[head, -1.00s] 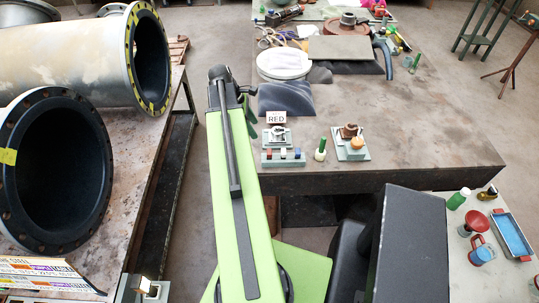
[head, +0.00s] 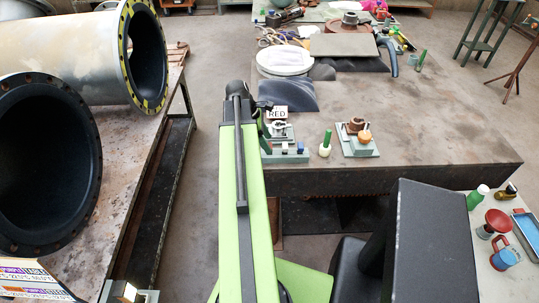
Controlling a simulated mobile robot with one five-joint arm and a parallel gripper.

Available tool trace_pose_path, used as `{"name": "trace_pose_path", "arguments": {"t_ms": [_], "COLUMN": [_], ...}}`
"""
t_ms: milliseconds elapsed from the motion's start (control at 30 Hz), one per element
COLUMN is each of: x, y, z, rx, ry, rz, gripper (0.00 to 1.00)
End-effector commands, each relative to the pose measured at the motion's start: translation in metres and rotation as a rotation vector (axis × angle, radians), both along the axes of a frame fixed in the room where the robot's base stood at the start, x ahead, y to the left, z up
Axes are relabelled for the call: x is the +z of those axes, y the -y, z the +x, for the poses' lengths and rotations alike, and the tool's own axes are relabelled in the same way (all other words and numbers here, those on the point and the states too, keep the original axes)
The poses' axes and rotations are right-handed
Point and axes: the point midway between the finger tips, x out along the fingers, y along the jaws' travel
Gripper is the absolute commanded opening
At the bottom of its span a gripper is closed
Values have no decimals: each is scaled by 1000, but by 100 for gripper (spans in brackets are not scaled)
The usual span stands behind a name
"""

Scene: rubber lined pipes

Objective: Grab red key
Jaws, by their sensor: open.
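A white card reading RED (head: 278,112) stands on the near part of the metal table, just right of my arm. In front of it is a small grey-green rack (head: 290,158) with small coloured pieces on it, its left part hidden behind my arm. A red key cannot be made out clearly at this size. My gripper (head: 265,138) is at the far end of my green arm, mostly hidden by the arm, just left of the card and rack. It is open, and nothing shows in it.
A green-capped bottle (head: 325,145) and a green plate with brown parts (head: 358,143) stand right of the rack. A white round disc (head: 284,62) lies farther back. Large flanged pipes (head: 45,165) fill the left bench. The table's right side is clear.

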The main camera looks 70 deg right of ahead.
Motion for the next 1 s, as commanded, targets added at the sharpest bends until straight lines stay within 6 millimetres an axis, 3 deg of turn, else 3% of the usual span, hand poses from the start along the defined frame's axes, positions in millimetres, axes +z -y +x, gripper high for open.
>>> {"name": "trace_pose_path", "arguments": {"t_ms": [33, 167, 433, 900, 1000], "x": [-17, -37, -35, -35, -35], "y": [2, 6, 7, 7, 7], "z": [-3, -10, -13, -13, -13], "rx": [-1, -2, -1, -1, -1], "ry": [0, 0, 0, 0, 0], "rz": [0, -1, 0, 0, 0], "gripper": [62, 62, 62, 0, 0]}}
